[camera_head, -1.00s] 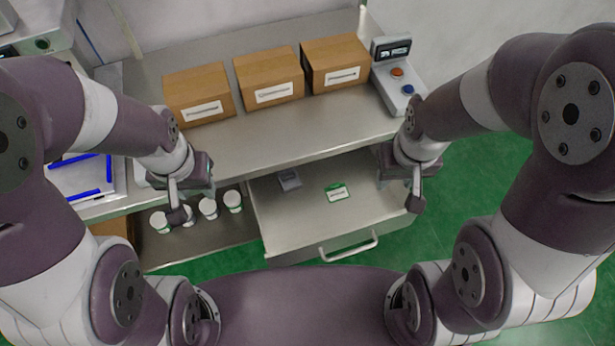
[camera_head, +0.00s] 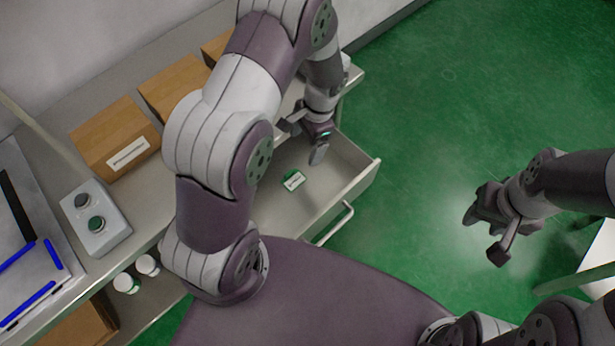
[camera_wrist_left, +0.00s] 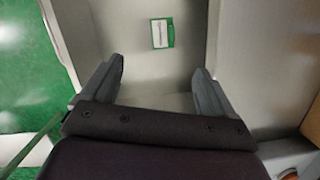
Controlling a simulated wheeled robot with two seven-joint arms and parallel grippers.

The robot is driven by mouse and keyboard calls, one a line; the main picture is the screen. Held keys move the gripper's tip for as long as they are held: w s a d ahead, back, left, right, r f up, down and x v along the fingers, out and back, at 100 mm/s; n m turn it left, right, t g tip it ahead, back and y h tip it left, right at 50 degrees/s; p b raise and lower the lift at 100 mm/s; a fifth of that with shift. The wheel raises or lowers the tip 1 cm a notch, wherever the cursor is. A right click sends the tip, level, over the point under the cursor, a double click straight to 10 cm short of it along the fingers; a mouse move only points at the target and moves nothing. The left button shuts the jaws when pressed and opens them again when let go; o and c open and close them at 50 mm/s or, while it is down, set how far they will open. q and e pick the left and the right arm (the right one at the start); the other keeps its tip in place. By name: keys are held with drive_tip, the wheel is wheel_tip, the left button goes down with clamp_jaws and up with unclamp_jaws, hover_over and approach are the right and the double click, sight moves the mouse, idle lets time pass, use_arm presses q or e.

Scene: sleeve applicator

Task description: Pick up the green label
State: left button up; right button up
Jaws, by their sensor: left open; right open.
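The green label (camera_head: 293,180), a small green piece with a white patch, lies flat on the floor of the open drawer (camera_head: 322,207). The label also shows in the left wrist view (camera_wrist_left: 162,33), beyond the fingertips and between their lines. My left gripper (camera_head: 303,140) is open and empty over the back right part of the drawer, apart from the label. In the left wrist view my left gripper (camera_wrist_left: 159,68) has its two fingers spread wide. My right gripper (camera_head: 484,235) is open and empty over the green floor at right, away from the drawer.
Brown boxes (camera_head: 116,139) stand on the counter, partly hidden by my left arm. A button box (camera_head: 95,219) sits at left. White cups (camera_head: 147,264) stand on the lower shelf. The drawer's walls surround the label, with a handle (camera_head: 335,223) in front.

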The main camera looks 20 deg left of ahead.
sight(293, 179)
use_arm(q)
drive_tip(key=shift+m+y, duration=0.3)
drive_tip(key=shift+m, duration=0.5)
drive_tip(key=x, duration=0.5)
drive_tip(key=w+x, duration=0.1)
drive_tip(key=x, duration=0.9)
drive_tip(key=shift+w+d+f, duration=0.15)
drive_tip(key=shift+d, duration=0.05)
drive_tip(key=shift+a+f, duration=0.15)
drive_tip(key=shift+f, duration=0.35)
clamp_jaws()
